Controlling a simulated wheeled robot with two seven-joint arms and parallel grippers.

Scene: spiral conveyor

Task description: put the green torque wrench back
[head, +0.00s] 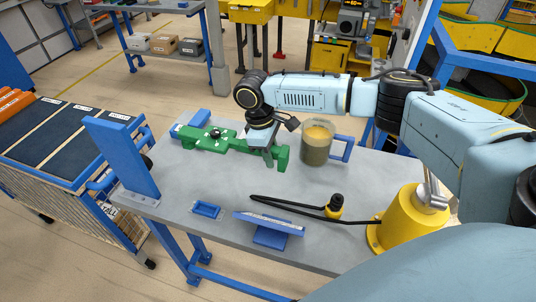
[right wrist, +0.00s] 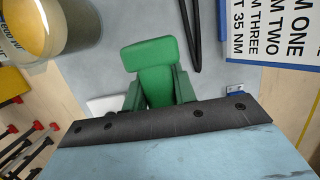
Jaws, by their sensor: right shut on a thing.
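The green torque wrench (head: 215,141) is a long green bar with a dark round part near its left end. It lies across the back of the grey table in the head view. My right gripper (head: 268,152) is shut on its right part, from above. In the right wrist view, a green block of the wrench (right wrist: 150,55) stands out beyond the jaws. I cannot tell whether the wrench touches the table. A blue block (head: 191,122) sits just behind its left end, partly hidden. My left gripper is not in view.
A jar with a blue handle (head: 317,142) stands close right of my right gripper. A blue post (head: 122,158) stands at the table's left. A blue tray (head: 206,210), a tilted sign (head: 268,223) and a yellow cylinder (head: 408,222) with a black rod are nearer. The table's middle is clear.

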